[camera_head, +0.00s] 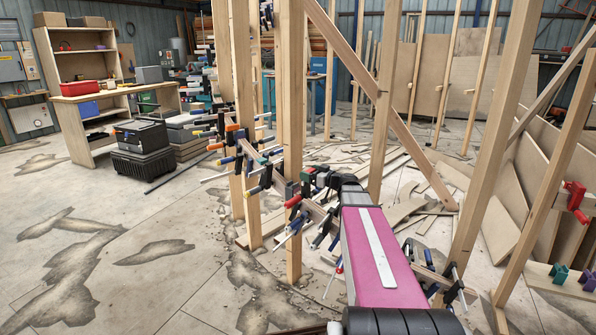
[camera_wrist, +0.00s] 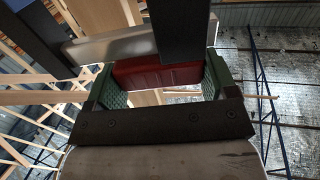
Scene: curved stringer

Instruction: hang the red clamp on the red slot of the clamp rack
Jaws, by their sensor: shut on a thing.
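In the wrist view my gripper (camera_wrist: 160,88) has green padded fingers closed on the red clamp (camera_wrist: 158,76). Its red body spans the gap between the pads. A silver bar and a black bar lie close to the red body. In the head view my arm reaches forward to a row of clamps on the wooden stringer, and its far end hides most of the grip. A red piece (camera_head: 575,201) is fixed on a board at the right edge. A low board there carries teal (camera_head: 559,273) and purple (camera_head: 588,281) pieces. I cannot tell which is the red slot.
Several clamps with blue, orange and black handles (camera_head: 232,140) line the stringer between upright wooden posts (camera_head: 292,120). A slanted brace (camera_head: 383,95) and another post (camera_head: 493,140) stand right of my arm. Open floor (camera_head: 120,240) lies at left; loose planks (camera_head: 405,210) lie behind.

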